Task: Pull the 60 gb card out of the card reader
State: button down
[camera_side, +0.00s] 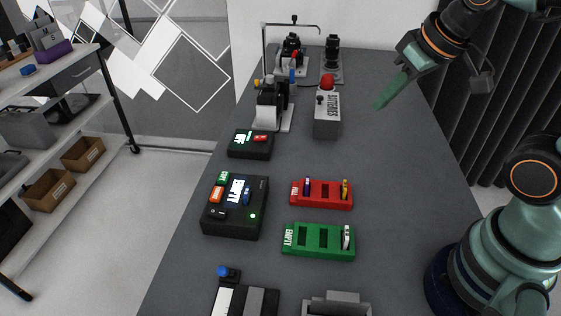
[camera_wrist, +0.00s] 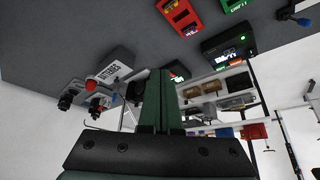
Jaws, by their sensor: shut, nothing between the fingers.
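A larger black device (camera_side: 235,222) sits left of centre on the table, with a lit display, a blue piece on it, and green and orange labels at its left. A smaller black device (camera_side: 250,150) with a green screen and a red piece sits behind it. I cannot tell which is the card reader, nor read any 60 gb marking. The larger device also shows in the wrist view (camera_wrist: 229,45). My gripper (camera_side: 380,104) is shut and empty, raised above the table's right side, well away from both devices. Its closed fingers (camera_wrist: 160,76) point up in the wrist view.
A red rack (camera_side: 322,204) with purple and yellow pieces and a green rack (camera_side: 318,251) with a white piece stand right of the larger device. A grey batteries box (camera_side: 327,123) and other machines stand farther back.

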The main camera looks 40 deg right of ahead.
jog(key=c, duration=1.5)
grip_release()
jog(key=shift+c, duration=0.2)
jog(key=o, duration=0.5)
jog(key=shift+o, duration=0.8)
jog(key=shift+w+a+r+n, duration=0.1)
jog(key=shift+w+a+n, duration=0.2)
jog(key=shift+n, duration=0.1)
jog(key=n+g, duration=0.6)
jog(key=n, duration=2)
send_over(245, 195)
notch_tip(245, 195, down, 9)
notch_tip(245, 195, down, 11)
jog(key=shift+f, duration=0.2)
